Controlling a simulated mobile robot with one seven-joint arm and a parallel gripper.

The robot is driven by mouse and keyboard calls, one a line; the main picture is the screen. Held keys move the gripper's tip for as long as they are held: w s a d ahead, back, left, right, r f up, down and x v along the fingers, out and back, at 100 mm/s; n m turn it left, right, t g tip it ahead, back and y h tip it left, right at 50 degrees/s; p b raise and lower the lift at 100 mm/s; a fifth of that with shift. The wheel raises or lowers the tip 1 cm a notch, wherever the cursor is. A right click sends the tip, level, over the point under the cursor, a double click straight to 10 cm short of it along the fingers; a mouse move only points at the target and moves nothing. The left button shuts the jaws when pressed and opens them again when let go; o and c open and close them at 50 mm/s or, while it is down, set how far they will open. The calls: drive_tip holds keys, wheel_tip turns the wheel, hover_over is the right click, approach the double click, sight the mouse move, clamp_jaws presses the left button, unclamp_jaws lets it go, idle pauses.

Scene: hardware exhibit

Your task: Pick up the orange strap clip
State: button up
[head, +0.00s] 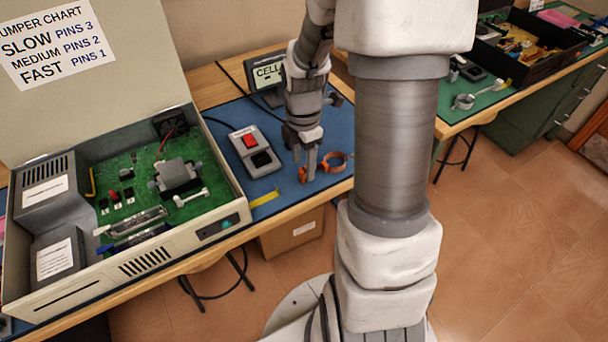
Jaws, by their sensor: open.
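The orange strap clip (335,163) lies on the blue mat near the front edge of the bench. It has an open ring on the right and a small orange end at the left. My gripper (306,171) points down at the clip's left end, with its fingers low over the mat and beside that orange end. The jaws are open. The fingers hide part of the clip, and I cannot tell whether they touch it.
A grey box with a red switch (250,141) stands left of my gripper, and a small display (268,74) stands behind. An open computer case (150,262) fills the left. A white clip (464,101) lies on the green mat at right. A yellow strip (265,197) lies near the front edge.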

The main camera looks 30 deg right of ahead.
sight(304, 175)
wheel_tip(304, 175, down, 3)
drive_tip(key=shift+d+r, duration=0.1)
drive_tip(key=shift+r, duration=0.05)
clamp_jaws()
drive_tip(key=shift+r, duration=0.1)
